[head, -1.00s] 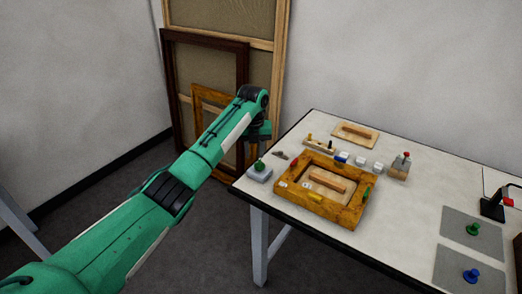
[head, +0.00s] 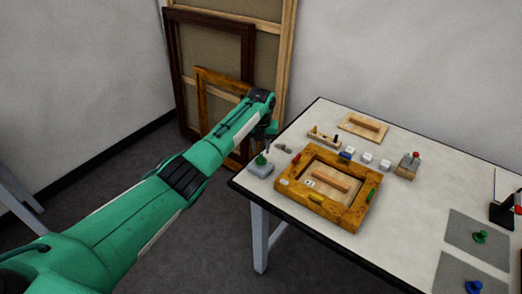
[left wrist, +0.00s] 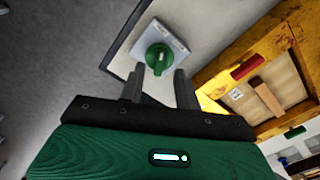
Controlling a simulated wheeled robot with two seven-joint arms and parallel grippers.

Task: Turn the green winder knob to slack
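The green winder knob (head: 261,160) stands on a small light grey block (head: 260,170) near the table's left corner. In the left wrist view the knob (left wrist: 159,57) shows from above, with a raised ridge across it, on its pale plate (left wrist: 172,38). My left gripper (head: 268,134) is just above and behind the knob in the head view. In the left wrist view my left gripper (left wrist: 158,80) is open and empty, its two fingers apart and pointing towards the knob. I cannot tell that either finger touches it. My right gripper is in neither view.
A gilt frame (head: 287,193) lies right of the knob block, close to it. Small white and blue blocks, a wooden float (head: 362,126) and a red-knobbed grey block (head: 408,166) stand behind. Green and blue knobs (head: 480,237) sit on grey mats far right.

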